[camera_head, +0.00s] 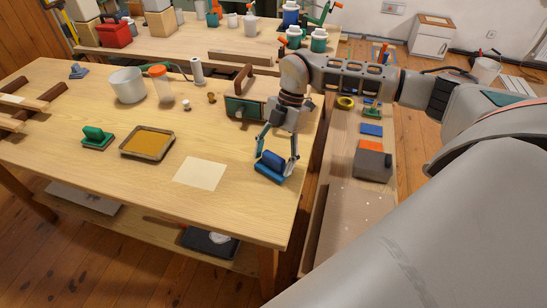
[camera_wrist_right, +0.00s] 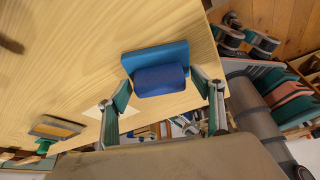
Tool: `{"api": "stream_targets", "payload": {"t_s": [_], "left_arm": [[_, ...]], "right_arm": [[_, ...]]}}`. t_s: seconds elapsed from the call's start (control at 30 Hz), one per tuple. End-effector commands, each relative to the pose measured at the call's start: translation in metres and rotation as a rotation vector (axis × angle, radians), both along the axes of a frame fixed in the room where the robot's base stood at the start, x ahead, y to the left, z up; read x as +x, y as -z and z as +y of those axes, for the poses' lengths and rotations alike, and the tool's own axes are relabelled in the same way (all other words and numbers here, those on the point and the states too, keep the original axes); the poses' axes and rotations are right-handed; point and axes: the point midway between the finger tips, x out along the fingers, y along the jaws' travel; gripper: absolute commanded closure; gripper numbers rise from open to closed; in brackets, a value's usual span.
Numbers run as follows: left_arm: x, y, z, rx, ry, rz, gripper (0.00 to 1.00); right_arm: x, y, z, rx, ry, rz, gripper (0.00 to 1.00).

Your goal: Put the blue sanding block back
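The blue sanding block (camera_head: 271,165) is at the front right of the workbench, near its right edge. In the right wrist view its darker upper part (camera_wrist_right: 160,80) faces the camera in front of a lighter blue base. My right gripper (camera_head: 276,160) reaches down over it, one finger on each side; in the wrist view the fingertips (camera_wrist_right: 162,76) lie very close to its sides. I cannot tell whether they press on it, or whether it rests on the bench. My left gripper is not in view.
On the bench (camera_head: 60,125) are a pale paper sheet (camera_head: 201,174), an ochre-filled tray (camera_head: 148,142), a green block (camera_head: 97,137), a white bucket (camera_head: 128,86) and an orange-lidded container (camera_head: 161,84). A lower board (camera_head: 345,205) holding several items lies right of the bench.

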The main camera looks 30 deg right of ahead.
Motion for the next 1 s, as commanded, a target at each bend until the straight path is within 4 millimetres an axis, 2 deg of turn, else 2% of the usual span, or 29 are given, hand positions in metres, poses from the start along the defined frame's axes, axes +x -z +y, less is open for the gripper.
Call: {"api": "stream_targets", "payload": {"t_s": [0.23,0.37,0.8,1.0], "left_arm": [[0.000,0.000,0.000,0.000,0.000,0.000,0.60],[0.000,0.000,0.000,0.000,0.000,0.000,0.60],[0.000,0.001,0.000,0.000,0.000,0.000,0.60],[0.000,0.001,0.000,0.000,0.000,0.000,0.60]], "right_arm": [[0.000,-0.001,0.000,0.000,0.000,0.000,0.34],[0.001,-0.009,-0.002,-0.001,0.000,-0.001,0.34],[0.011,-0.086,-0.033,0.000,0.001,-0.003,0.34],[0.013,-0.108,-0.041,0.000,0.000,-0.001,0.34]]}}
